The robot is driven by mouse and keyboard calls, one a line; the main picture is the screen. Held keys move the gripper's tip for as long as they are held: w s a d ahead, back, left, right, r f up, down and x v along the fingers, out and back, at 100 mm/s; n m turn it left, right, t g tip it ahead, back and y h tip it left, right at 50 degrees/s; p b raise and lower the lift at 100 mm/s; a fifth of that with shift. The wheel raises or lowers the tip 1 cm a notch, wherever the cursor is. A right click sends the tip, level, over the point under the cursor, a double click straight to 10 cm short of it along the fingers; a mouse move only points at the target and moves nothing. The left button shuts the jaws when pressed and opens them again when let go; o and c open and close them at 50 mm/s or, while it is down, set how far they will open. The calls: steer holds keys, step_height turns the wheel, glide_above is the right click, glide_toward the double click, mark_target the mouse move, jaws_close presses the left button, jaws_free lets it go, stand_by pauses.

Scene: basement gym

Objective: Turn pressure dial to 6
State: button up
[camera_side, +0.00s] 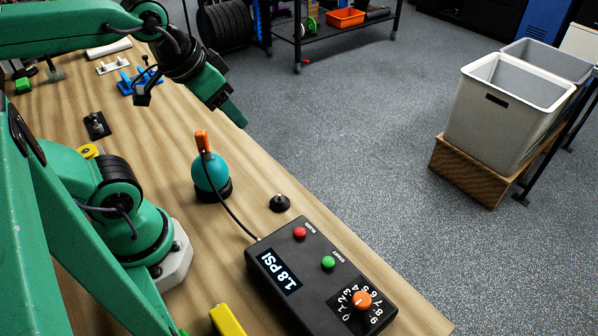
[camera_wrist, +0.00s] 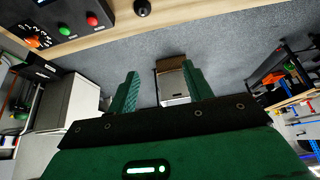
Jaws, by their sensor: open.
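The pressure dial is an orange knob (camera_side: 362,300) with white numbers around it, on the near right end of a black control box (camera_side: 315,262). The box's display (camera_side: 279,270) reads 1.8 PSI. I cannot tell surely which number the knob's mark points at. My gripper (camera_side: 232,112) is high over the table's far edge, well away from the dial. In the wrist view my gripper (camera_wrist: 160,88) has its two green fingers spread, with nothing between them.
The box has a red button (camera_side: 300,232) and a green button (camera_side: 328,263). A cable runs from it to a teal ball (camera_side: 210,172) with an orange top. A small black knob (camera_side: 280,203) stands beside the box. A yellow block (camera_side: 227,321) lies at its left.

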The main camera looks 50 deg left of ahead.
steer(key=w+d+r+m+g, duration=0.1)
steer(key=w+d+m+g, duration=0.2)
steer(key=w+d, duration=0.35)
steer(key=m+g+y, duration=0.3)
steer(key=m+g, duration=0.2)
steer(key=m, duration=0.1)
glide_toward(363, 298)
steer(key=shift+w+d+f, duration=0.15)
steer(key=shift+w+f, duration=0.05)
steer(key=shift+f, duration=0.1)
steer(key=shift+y, duration=0.3)
steer(key=shift+s+x, duration=0.1)
steer(key=shift+x, duration=1.8)
steer(key=shift+s+x, duration=0.15)
steer(key=shift+x, duration=1.75)
steer(key=shift+d, duration=0.1)
steer(key=c, duration=1)
